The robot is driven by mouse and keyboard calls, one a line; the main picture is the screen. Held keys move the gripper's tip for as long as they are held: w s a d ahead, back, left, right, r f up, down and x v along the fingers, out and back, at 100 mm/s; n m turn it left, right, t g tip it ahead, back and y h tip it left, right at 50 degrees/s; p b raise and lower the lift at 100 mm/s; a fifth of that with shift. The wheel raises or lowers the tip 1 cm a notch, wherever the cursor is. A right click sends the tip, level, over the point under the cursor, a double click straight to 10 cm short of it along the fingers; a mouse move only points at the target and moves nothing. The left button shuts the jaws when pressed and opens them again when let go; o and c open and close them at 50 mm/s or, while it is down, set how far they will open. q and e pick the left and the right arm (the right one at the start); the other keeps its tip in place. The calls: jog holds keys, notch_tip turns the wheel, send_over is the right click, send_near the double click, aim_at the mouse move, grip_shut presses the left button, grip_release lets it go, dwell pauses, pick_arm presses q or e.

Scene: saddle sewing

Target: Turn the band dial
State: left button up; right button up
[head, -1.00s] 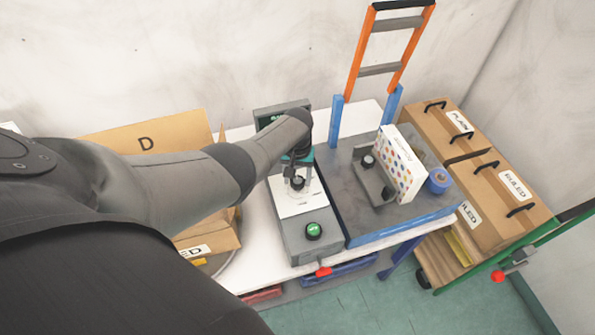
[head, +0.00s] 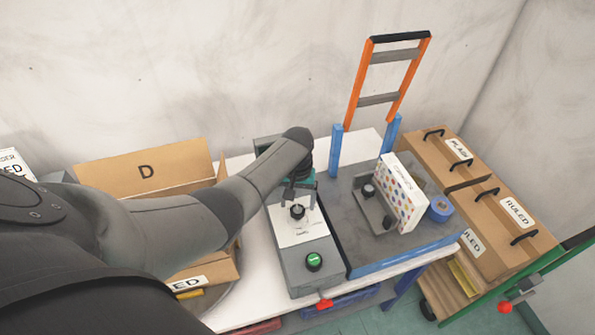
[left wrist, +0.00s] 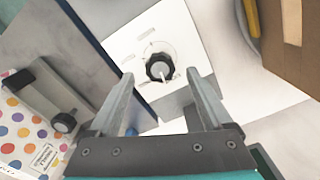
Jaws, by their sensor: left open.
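The band dial (head: 297,211) is a black ribbed knob on the white top plate (head: 303,231) of a grey machine. In the left wrist view the dial (left wrist: 159,67) shows a white pointer line and small marks around it. My left gripper (head: 297,191) is over the machine, just behind and above the dial in the head view. In the left wrist view its two fingers (left wrist: 160,100) are spread, with nothing between them, and the dial lies beyond their tips. My right gripper does not show.
An open cardboard box (head: 140,175) stands left.

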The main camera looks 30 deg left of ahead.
aim_at(297, 210)
pick_arm(q)
notch_tip(297, 210, up, 12)
jog(key=shift+r, duration=0.2)
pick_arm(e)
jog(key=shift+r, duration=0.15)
